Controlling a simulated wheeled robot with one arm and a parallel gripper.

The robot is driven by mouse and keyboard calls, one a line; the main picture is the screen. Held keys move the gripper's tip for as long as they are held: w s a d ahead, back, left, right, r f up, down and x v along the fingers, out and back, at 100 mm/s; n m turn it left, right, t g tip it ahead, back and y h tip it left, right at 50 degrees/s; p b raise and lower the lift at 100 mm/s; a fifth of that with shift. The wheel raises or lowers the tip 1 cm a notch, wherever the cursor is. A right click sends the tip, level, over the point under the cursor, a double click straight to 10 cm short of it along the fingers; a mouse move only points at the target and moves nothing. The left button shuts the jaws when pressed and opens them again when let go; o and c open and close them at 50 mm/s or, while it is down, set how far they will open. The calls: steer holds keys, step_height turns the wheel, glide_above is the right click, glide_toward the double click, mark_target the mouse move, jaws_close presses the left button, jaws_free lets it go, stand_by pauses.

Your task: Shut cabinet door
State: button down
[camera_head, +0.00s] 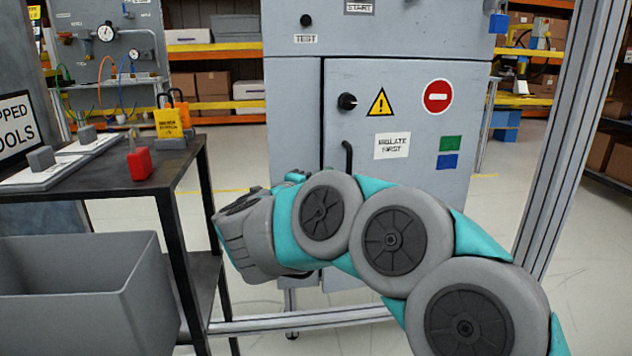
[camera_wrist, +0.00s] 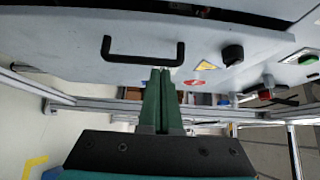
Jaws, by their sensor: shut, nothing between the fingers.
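The grey cabinet door (camera_head: 395,130) stands in the middle of the head view, with a black knob, signs and a black bar handle (camera_head: 347,157). My arm hides its lower part. The wrist view shows the door face (camera_wrist: 70,60) sideways, with the handle (camera_wrist: 142,58) close ahead. A dark band runs along the door's free edge there; I cannot tell how wide the gap is. My gripper (camera_wrist: 161,72) is shut and empty. The fingers are hidden in the head view.
A dark table (camera_head: 165,175) with lockout items stands left of the cabinet. A grey bin (camera_head: 90,290) is at the lower left. A metal frame post (camera_head: 565,130) rises on the right, and a low rail (camera_head: 300,318) crosses the floor in front of the cabinet.

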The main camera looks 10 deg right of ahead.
mark_target(324, 156)
steer(key=shift+w+d, duration=0.45)
steer(key=shift+w, duration=0.85)
steer(key=shift+w+d, duration=0.5)
steer(key=shift+w, duration=0.8)
steer(key=shift+w+d, duration=0.45)
steer(key=shift+w, duration=0.85)
steer(key=shift+w+a+r+p, duration=0.1)
steer(key=shift+w+p, duration=0.15)
steer(key=shift+w, duration=0.15)
steer(key=shift+w+a+r+p, duration=0.1)
steer(key=shift+w+p, duration=0.1)
steer(key=shift+w, duration=0.15)
steer(key=w+m+g+h+p, duration=0.1)
steer(key=w+p, duration=0.1)
steer(key=w, duration=0.1)
steer(key=shift+a, duration=0.1)
steer(key=shift+w+a+r+p, duration=0.15)
steer(key=shift+w+a+p, duration=0.05)
steer(key=shift+p, duration=0.25)
